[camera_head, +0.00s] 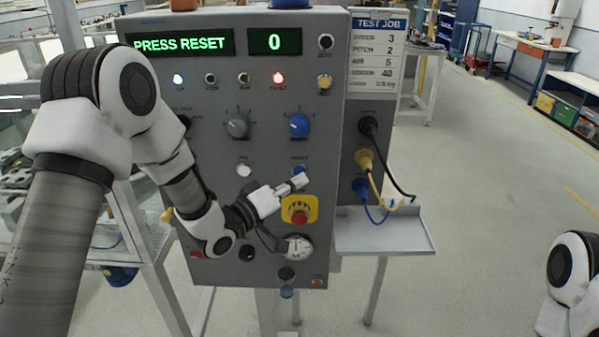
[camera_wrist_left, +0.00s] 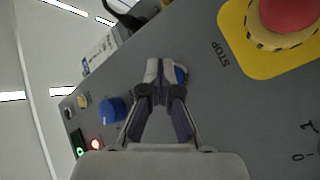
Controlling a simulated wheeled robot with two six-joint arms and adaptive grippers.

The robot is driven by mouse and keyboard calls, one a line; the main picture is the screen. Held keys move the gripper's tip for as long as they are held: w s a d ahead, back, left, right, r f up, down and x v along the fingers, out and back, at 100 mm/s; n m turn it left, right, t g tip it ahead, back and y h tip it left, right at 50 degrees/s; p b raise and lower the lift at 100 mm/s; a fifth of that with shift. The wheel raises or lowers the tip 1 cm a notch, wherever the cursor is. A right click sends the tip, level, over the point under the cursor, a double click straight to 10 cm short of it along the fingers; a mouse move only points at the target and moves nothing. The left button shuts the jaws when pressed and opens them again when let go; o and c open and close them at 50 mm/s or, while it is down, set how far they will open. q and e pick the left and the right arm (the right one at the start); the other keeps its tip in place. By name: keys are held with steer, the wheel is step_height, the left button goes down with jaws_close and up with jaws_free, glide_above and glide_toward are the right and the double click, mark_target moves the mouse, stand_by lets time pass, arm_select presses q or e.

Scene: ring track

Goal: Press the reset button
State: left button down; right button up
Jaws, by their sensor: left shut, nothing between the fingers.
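The blue reset button (camera_head: 299,170) sits on the grey control panel (camera_head: 215,165), just above the yellow-backed red stop button (camera_head: 299,214). My left gripper (camera_head: 300,183) is shut and empty, with its fingertips right at the reset button's lower edge. In the left wrist view the fingertips (camera_wrist_left: 165,72) partly cover the blue button (camera_wrist_left: 181,75). I cannot tell whether they touch it. The green display (camera_head: 180,43) reads PRESS RESET, and the red fault lamp (camera_head: 278,78) is lit. My right gripper is out of view; only part of that arm shows at the lower right.
A blue knob (camera_head: 299,126) and a grey knob (camera_head: 237,124) stick out above. Plugged cables (camera_head: 371,170) hang to the right, over a small shelf (camera_head: 385,238).

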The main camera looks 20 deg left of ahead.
arm_select(q)
steer(key=shift+w, duration=0.15)
steer(key=shift+w+a, duration=0.15)
steer(key=shift+w, duration=0.1)
steer(key=shift+w+a, duration=0.1)
steer(key=shift+w, duration=0.3)
stand_by(0.6)
steer(key=shift+s+d, duration=0.25)
steer(key=shift+s, duration=0.55)
steer(key=shift+s+d+b, duration=0.1)
steer(key=shift+s+d, duration=0.1)
steer(key=shift+s, duration=0.6)
steer(key=shift+s+d+b, duration=0.15)
steer(key=shift+s+d, duration=0.1)
steer(key=shift+s, duration=0.55)
steer(key=shift+s+d+b, duration=0.1)
steer(key=shift+s+d, duration=0.1)
steer(key=shift+s, duration=0.6)
